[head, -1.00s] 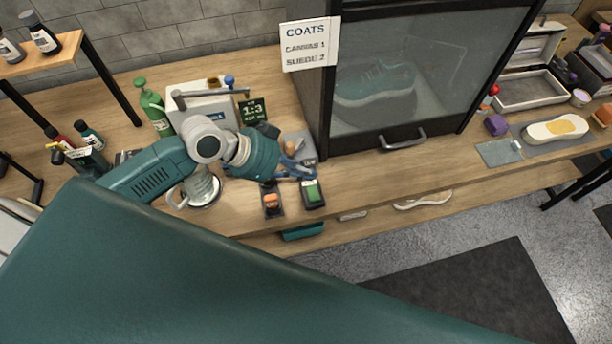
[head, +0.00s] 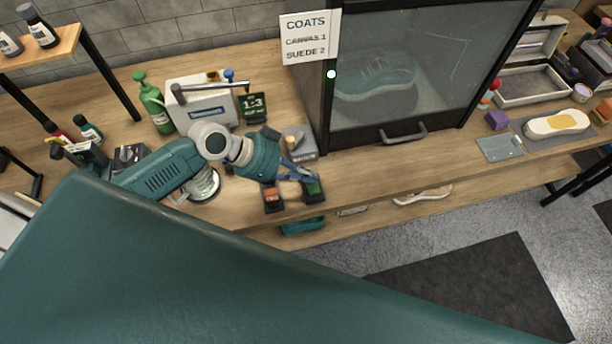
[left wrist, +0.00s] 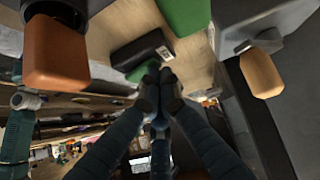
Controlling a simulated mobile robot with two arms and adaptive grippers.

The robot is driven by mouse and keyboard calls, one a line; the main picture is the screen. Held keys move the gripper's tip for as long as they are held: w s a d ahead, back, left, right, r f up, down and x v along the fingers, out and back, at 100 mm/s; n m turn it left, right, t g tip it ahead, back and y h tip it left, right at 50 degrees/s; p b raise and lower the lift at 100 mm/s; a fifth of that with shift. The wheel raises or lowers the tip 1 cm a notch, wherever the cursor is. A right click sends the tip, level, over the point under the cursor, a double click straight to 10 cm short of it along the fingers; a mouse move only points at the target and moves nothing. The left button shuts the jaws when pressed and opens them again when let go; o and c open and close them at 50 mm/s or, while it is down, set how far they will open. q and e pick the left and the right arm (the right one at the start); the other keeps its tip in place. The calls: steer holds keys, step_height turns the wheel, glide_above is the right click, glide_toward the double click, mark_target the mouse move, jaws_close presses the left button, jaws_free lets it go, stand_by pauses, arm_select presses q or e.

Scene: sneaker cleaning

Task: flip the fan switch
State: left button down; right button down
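A black switch box with a green rocker (head: 314,188) sits near the bench's front edge. Its label and green part also show in the left wrist view (left wrist: 140,52). My left gripper (head: 312,178) is over this box, its blue fingers together and empty. In the left wrist view the fingertips (left wrist: 160,76) meet at the green part and seem to touch it. A small green light (head: 331,74) glows on the cabinet frame. Beside the box is a black box with an orange rocker (head: 272,196). Which box is labelled for the fan cannot be read. My right gripper is out of view.
A grey box with an orange lever (head: 297,141) stands just behind. The glass-fronted cabinet (head: 400,110), with a shoe inside, rises to the right. A glass jar (head: 204,184) and a green bottle (head: 153,104) stand left. The bench (head: 380,170) before the cabinet is clear.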

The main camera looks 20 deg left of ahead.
arm_select(q)
steer(key=shift+s, duration=0.1)
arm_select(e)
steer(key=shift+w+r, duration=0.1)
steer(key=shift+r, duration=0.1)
arm_select(q)
steer(key=shift+s+d+r+p, duration=0.3)
steer(key=shift+s+d+p, duration=0.15)
steer(key=shift+s+p, duration=0.2)
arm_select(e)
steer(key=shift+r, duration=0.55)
arm_select(q)
steer(key=shift+w, duration=0.1)
